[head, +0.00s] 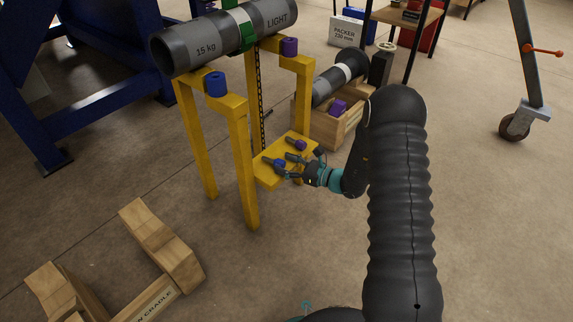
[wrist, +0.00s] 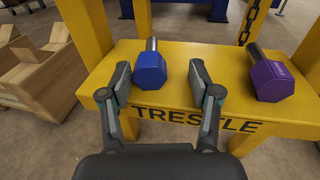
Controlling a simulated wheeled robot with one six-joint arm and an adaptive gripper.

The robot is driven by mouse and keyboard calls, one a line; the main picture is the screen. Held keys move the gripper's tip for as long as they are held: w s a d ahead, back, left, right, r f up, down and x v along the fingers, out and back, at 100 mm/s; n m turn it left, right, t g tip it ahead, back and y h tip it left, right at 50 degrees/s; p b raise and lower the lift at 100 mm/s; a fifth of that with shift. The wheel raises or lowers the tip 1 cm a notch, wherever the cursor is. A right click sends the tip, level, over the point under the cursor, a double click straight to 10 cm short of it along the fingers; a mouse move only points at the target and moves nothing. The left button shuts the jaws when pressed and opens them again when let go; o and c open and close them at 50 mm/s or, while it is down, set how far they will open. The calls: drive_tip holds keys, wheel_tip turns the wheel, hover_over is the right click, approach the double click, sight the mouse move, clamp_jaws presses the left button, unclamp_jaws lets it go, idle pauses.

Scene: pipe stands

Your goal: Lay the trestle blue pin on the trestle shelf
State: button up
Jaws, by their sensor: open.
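The blue pin (wrist: 150,72) has a hexagonal blue head and a dark shaft. It lies on the yellow trestle shelf (wrist: 215,55), head toward my wrist camera. In the head view the blue pin (head: 281,164) is on the shelf (head: 268,181) beside my gripper (head: 295,172). My gripper (wrist: 160,76) is open, with one finger on each side of the blue head. I see gaps between the fingers and the head. Whether the pin touches a finger lower down I cannot tell.
A purple pin (wrist: 268,80) lies on the shelf to the right. The trestle's yellow legs (head: 247,165) carry a grey 15 kg pipe (head: 205,45). A wooden cradle (head: 165,245) stands front left. A wooden crate (head: 335,130) stands behind the shelf. Open floor lies at the right.

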drive_tip(key=shift+d+r, duration=0.15)
drive_tip(key=shift+s+d+r+p, duration=0.35)
drive_tip(key=shift+d+r, duration=0.1)
drive_tip(key=shift+d, duration=0.15)
drive_tip(key=shift+s+d+r+p, duration=0.2)
drive_tip(key=shift+s+d+r, duration=0.1)
drive_tip(key=shift+d+r, duration=0.2)
drive_tip(key=shift+d, duration=0.1)
drive_tip(key=v, duration=1.2)
drive_tip(key=shift+s, duration=0.1)
